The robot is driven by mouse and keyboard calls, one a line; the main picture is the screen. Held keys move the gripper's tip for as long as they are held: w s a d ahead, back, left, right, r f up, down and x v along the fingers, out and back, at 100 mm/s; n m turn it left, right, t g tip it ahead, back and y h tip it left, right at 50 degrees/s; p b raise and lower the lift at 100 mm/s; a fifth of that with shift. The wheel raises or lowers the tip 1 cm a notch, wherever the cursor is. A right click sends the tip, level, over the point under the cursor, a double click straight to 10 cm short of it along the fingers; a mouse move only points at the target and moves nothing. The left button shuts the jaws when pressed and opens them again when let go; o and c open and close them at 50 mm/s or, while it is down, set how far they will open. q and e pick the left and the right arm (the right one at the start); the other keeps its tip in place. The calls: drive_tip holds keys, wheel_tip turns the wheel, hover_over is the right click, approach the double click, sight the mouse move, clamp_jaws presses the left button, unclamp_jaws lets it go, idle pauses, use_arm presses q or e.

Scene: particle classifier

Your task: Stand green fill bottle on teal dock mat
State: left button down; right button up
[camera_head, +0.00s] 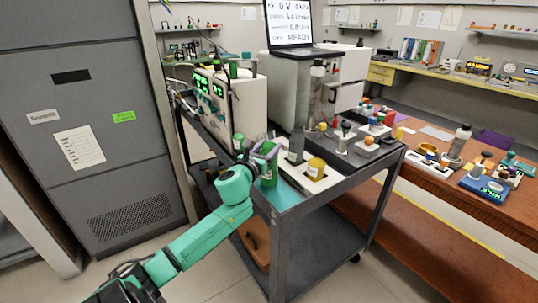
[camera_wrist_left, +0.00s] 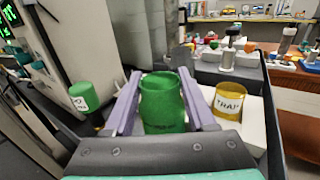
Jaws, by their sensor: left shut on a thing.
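My left gripper (camera_head: 263,150) is shut on a green bottle (camera_head: 269,174) with a pale label. The wrist view shows the green bottle (camera_wrist_left: 163,103) upright between two purple fingers (camera_wrist_left: 206,104). The teal dock mat (camera_head: 284,197) lies at the near left corner of the cart top. The bottle is at the mat's back left edge in the head view; I cannot tell whether its base touches the mat. The mat is hidden in the wrist view. My right gripper is not in view.
A yellow jar (camera_head: 316,168), marked TRAP in the wrist view (camera_wrist_left: 229,102), stands in a white tray (camera_head: 330,180) right of the bottle. Another green-topped container (camera_wrist_left: 84,96) is left of the gripper. A white instrument (camera_head: 245,105) and a grey column stand behind.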

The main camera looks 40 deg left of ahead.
use_arm(q)
drive_tip(key=shift+f, duration=0.65)
drive_tip(key=shift+r, duration=0.1)
drive_tip(key=c, duration=0.6)
unclamp_jaws()
drive_tip(key=shift+f, duration=0.2)
drive_tip(key=shift+c, duration=0.2)
drive_tip(key=o, duration=0.4)
drive_tip(key=shift+r, duration=0.1)
